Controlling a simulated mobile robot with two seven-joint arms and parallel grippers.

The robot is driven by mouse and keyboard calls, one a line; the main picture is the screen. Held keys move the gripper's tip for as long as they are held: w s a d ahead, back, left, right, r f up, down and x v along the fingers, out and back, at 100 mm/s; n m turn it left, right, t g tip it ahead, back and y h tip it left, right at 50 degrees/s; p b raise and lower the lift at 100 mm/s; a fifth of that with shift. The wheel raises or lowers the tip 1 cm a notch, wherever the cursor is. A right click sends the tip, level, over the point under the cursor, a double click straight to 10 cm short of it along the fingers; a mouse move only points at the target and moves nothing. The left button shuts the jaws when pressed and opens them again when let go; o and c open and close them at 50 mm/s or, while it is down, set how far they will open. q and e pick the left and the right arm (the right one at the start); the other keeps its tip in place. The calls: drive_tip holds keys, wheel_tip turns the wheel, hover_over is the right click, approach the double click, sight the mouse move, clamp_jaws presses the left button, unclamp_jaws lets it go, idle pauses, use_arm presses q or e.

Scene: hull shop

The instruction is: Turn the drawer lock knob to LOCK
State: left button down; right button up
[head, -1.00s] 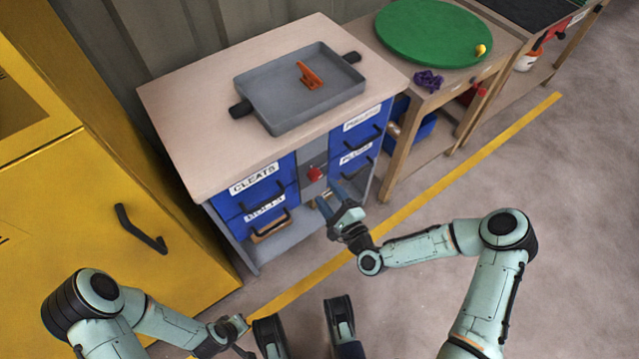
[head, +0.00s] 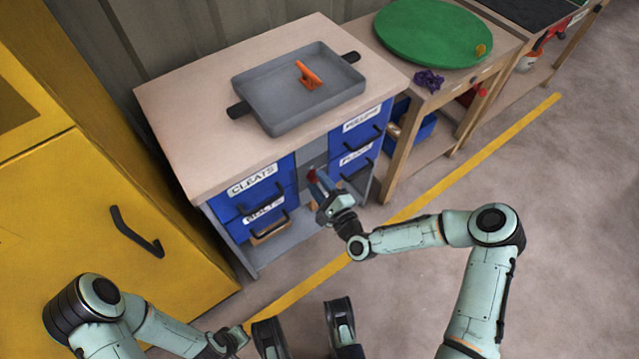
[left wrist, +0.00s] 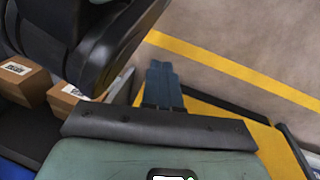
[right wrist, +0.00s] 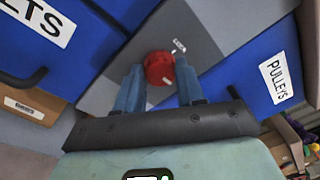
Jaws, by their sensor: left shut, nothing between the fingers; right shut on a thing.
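The red lock knob (right wrist: 159,68) sits on a grey panel (right wrist: 215,32) between the blue drawers; in the head view only a bit of the knob (head: 311,175) shows beside my fingers. My right gripper (head: 317,185) is shut on the knob, one finger on each side of it in the right wrist view. A white mark shows low on the knob. A small label (right wrist: 179,46) sits up and right of the knob, too small to read. My left gripper (left wrist: 162,82) is shut and empty, away from the cabinet, low in the head view.
Blue drawers labelled CLEATS (head: 250,200) and PULLEYS (right wrist: 283,88) flank the panel. On the cabinet top (head: 190,130) a grey tray (head: 290,120) holds an orange part (head: 308,75). A yellow cabinet (head: 80,230) stands left. The floor (head: 560,200) is open at right.

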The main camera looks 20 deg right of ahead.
use_arm(q)
drive_tip(key=shift+w, duration=0.1)
use_arm(e)
drive_tip(key=shift+n, duration=0.3)
drive_tip(key=n, duration=0.3)
drive_tip(key=shift+n+p, duration=0.3)
drive_tip(key=n, duration=0.4)
drive_tip(key=shift+f+n+y, duration=0.15)
drive_tip(key=shift+n+y, duration=0.25)
drive_tip(key=n, duration=0.5)
drive_tip(key=shift+d, duration=0.1)
use_arm(q)
drive_tip(key=shift+w+d+r, duration=0.1)
drive_tip(key=shift+w+r, duration=0.4)
use_arm(e)
drive_tip(key=shift+d+f+n+y, duration=0.1)
drive_tip(key=shift+n+y, duration=0.4)
drive_tip(key=shift+n, duration=1.9)
drive_tip(key=o, duration=1)
drive_tip(key=shift+o, duration=0.2)
